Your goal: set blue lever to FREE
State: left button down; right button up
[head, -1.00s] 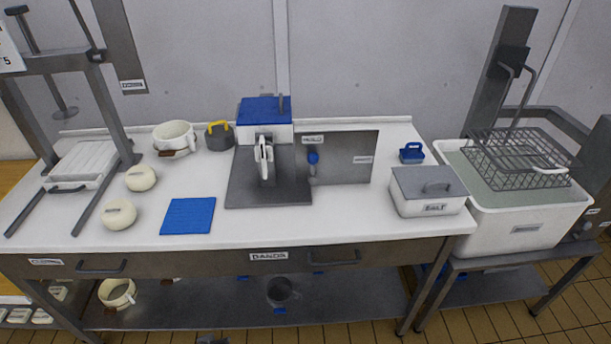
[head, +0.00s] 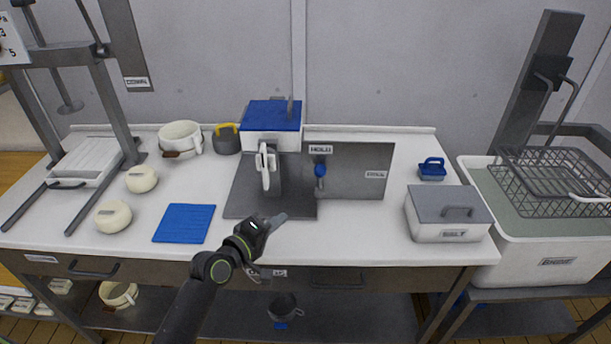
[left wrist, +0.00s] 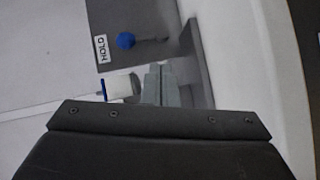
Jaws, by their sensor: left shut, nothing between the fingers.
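The blue lever (head: 320,171) is on the upright grey panel (head: 356,172), just below the HOLD label (head: 320,149). A second label (head: 375,174) on the panel is too small to read surely. In the left wrist view the blue knob (left wrist: 126,41) shows beside the HOLD label (left wrist: 101,48). My left gripper (head: 279,220) is shut and empty, over the front edge of the dark base plate, below and left of the lever and apart from it. Its fingers also show in the left wrist view (left wrist: 160,85). My right gripper is not in view.
A blue-topped machine (head: 272,123) with a white handle (head: 266,165) stands left of the panel. A blue mat (head: 184,223) and cream rounds (head: 113,216) lie left. Table before the panel is clear.

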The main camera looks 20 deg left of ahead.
aim_at(320, 177)
pick_arm(q)
jog(key=w+r+n, duration=0.1)
jog(key=w+r+n+t, duration=0.2)
jog(key=w+r, duration=0.1)
jog(key=shift+a, duration=0.3)
jog(key=x, duration=1)
